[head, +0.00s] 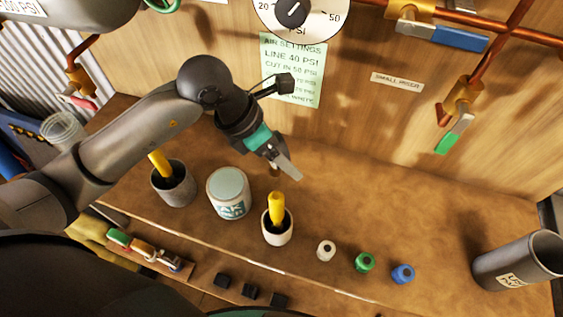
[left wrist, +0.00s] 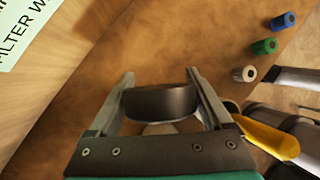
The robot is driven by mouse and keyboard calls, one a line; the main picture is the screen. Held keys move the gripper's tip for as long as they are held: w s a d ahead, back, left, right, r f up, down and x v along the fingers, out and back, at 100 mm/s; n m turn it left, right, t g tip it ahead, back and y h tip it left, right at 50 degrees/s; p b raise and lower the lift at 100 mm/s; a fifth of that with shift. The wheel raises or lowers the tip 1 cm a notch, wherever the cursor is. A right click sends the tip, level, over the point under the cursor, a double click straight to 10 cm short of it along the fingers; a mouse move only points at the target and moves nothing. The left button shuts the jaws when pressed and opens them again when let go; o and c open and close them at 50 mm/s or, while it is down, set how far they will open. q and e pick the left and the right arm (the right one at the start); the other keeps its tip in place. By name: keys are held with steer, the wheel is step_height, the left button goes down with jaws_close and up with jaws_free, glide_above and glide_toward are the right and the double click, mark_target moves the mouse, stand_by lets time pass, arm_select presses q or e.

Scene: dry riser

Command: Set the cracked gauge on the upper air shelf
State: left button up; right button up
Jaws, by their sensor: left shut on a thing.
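My left gripper (head: 286,166) is above the brown worktop, close to the back panel. In the left wrist view its two fingers (left wrist: 162,95) are shut on a dark round object (left wrist: 160,102) with a pale brownish part below it. Its face is hidden, so I cannot tell whether it is the cracked gauge or see any crack. In the head view only a small brown bit shows beside the fingers. A large round PSI dial (head: 310,22) is on the back panel, cut by the top edge. I cannot make out an upper air shelf. My right gripper is not in view.
A white-and-teal can (head: 229,194), a white cup (head: 277,229) with a yellow handle and a grey cup (head: 176,186) stand near the gripper. White, green and blue small cylinders (head: 403,274) stand front right. A grey tube (head: 515,263) is far right. Copper pipes cross above; the right-middle worktop is clear.

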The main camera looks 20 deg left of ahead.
arm_select(q)
steer(key=shift+a+f, duration=0.1)
steer(key=shift+f, duration=1.65)
steer(key=shift+f+b, duration=0.15)
steer(key=shift+b, duration=0.25)
steer(key=o, duration=1.4)
steer(key=p+v, duration=0.2)
steer(key=v, duration=1)
